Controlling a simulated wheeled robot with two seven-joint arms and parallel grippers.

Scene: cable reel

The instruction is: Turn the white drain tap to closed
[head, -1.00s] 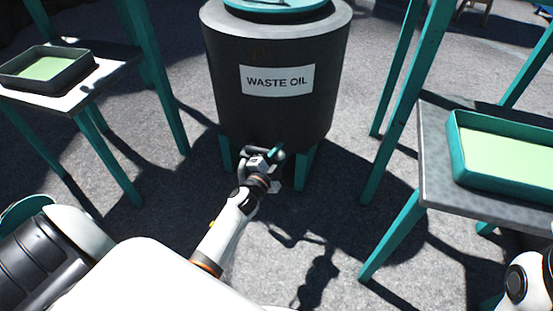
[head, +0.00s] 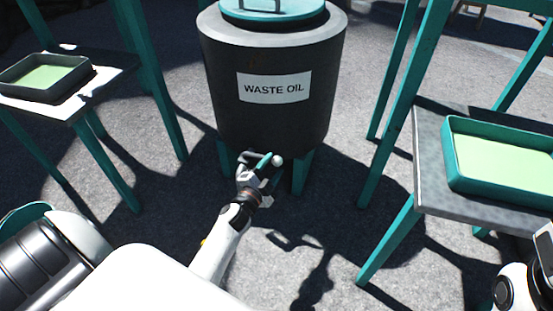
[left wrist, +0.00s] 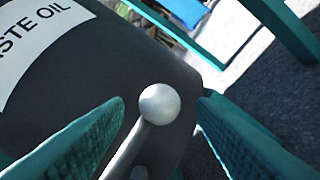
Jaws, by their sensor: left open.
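The drain tap shows as a white ball knob (head: 277,160) low at the front of the dark waste oil drum (head: 225,95). In the left wrist view the white knob (left wrist: 160,104) sits on a grey lever (left wrist: 127,148) that slants down to the left. My left gripper (head: 268,165) is at the tap, under the drum's lower edge. In the left wrist view its teal fingers are open, one on each side of the knob, with gaps visible. The tap's body is hidden behind my gripper. Only part of my right arm shows, at the lower right of the head view.
The drum stands on teal legs (head: 300,173). A table (head: 428,160) with a teal tray (head: 452,165) of green liquid is at right. Another table (head: 105,75) with a dark tray (head: 80,80) is at left.

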